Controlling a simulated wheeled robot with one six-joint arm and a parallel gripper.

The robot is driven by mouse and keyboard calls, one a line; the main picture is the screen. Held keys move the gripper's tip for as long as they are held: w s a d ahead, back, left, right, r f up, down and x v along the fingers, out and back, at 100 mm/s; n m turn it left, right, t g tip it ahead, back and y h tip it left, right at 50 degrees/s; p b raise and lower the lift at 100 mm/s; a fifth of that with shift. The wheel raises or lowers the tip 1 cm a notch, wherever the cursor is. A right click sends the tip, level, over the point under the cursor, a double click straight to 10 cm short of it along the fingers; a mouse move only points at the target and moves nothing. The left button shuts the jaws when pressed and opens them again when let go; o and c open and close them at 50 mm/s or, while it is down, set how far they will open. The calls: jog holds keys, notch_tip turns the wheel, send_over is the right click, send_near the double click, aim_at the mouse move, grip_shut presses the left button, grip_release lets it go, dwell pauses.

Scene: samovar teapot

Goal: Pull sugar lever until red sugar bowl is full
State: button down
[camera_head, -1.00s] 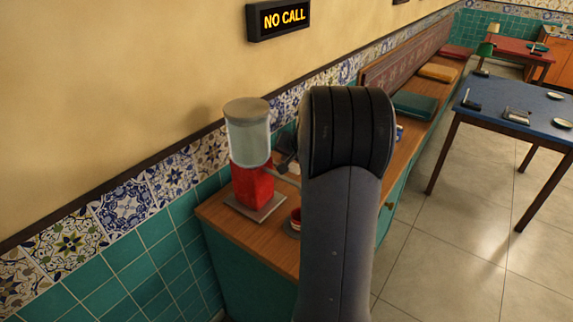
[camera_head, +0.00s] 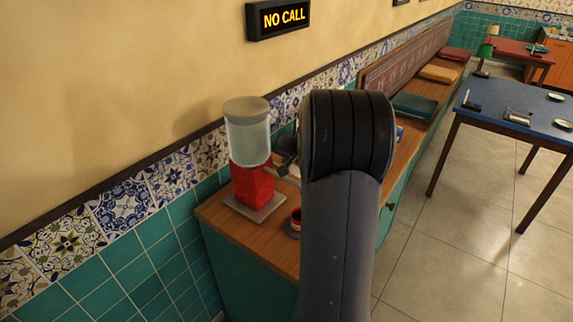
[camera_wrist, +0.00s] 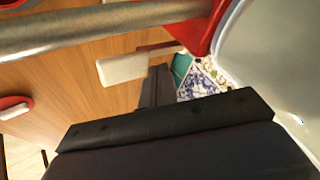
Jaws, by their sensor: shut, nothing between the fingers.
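The sugar dispenser, a red body (camera_head: 252,184) under a clear jar (camera_head: 248,138) with a grey lid, stands on the wooden counter by the wall. In the wrist view its red part (camera_wrist: 190,20) is at the top and the pale jar (camera_wrist: 270,60) at the right. A silver rod (camera_wrist: 100,25), seemingly the lever, crosses the top left. The red sugar bowl (camera_head: 295,217) stands right of the dispenser, partly behind my arm; its fill cannot be seen. My gripper (camera_head: 288,162) is beside the dispenser, largely hidden; its dark fingers (camera_wrist: 156,88) are shut and empty, below the rod in the wrist view.
The wooden counter (camera_head: 225,222) runs along the tiled wall, with several coloured books or cushions farther back. A pale flat piece (camera_wrist: 122,67) lies past my fingers in the wrist view. A blue table (camera_head: 520,110) stands at the right, across open floor.

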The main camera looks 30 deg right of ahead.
jog(key=shift+s+f+b, duration=0.1)
jog(key=shift+f+b, duration=0.85)
dwell(0.6)
jog(key=shift+r, duration=0.1)
jog(key=shift+r+p, duration=1.3)
jog(key=shift+r, duration=0.6)
jog(key=shift+r, duration=0.1)
jog(key=shift+w+a+r+p, duration=0.1)
jog(key=shift+w+r+p, duration=0.05)
jog(key=shift+r+p, duration=0.95)
jog(key=shift+w+r+p, duration=0.15)
jog(key=shift+r+p, duration=0.65)
jog(key=shift+r, duration=0.55)
jog(key=shift+f, duration=0.1)
jog(key=shift+f+b, duration=0.7)
jog(key=shift+f, duration=0.15)
jog(key=shift+r+p, duration=0.2)
jog(key=shift+p, duration=0.65)
jog(key=shift+p, duration=0.9)
